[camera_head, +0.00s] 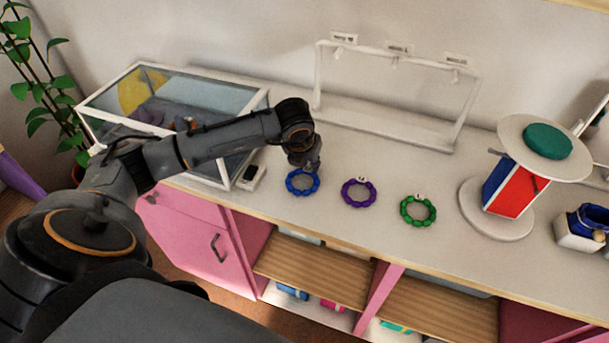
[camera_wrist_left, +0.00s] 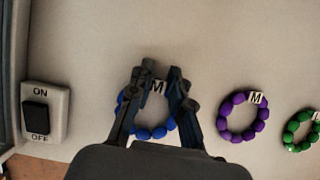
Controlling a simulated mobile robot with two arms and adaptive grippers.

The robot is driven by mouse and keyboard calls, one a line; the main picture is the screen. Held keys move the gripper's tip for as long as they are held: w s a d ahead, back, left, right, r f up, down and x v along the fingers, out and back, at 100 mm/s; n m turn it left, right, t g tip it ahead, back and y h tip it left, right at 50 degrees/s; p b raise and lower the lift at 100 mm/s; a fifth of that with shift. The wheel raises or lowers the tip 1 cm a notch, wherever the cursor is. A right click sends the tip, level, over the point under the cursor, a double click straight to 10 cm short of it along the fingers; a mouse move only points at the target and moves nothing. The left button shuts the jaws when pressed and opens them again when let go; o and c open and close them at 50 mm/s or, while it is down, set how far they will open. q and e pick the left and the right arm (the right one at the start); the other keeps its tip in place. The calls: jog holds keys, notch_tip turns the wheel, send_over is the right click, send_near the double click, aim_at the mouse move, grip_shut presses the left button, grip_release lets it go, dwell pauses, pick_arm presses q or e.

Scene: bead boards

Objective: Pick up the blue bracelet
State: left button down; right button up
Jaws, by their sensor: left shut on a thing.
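The blue bracelet (camera_head: 302,183) is a ring of round beads lying at the front left of the counter. My left gripper (camera_head: 308,166) reaches down over its far side. In the left wrist view, the blue bracelet (camera_wrist_left: 154,131) shows between and under the fingers of my left gripper (camera_wrist_left: 161,85), with a white "M" bead between the fingertips. The left gripper is shut on the bracelet at that bead. The near part of the bracelet is partly covered by the gripper. My right gripper is in neither view.
A purple bracelet (camera_head: 358,193) and a green bracelet (camera_head: 418,210) lie to the right. A white rack (camera_head: 385,130) with hooks stands behind. A glass case (camera_head: 228,170) and an on/off switch (camera_head: 251,177) are to the left. A round stand (camera_head: 497,222) is at right.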

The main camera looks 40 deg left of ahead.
pick_arm(q)
jog(key=shift+r+b, duration=0.55)
jog(key=shift+r, duration=0.05)
jog(key=s+d+r+b, duration=0.3)
jog(key=s+r+b, duration=0.2)
jog(key=s+r, duration=0.6)
jog(key=s, duration=0.2)
jog(key=shift+s+d+r, duration=0.15)
jog(key=shift+s+r, duration=0.2)
jog(key=shift+r, duration=0.05)
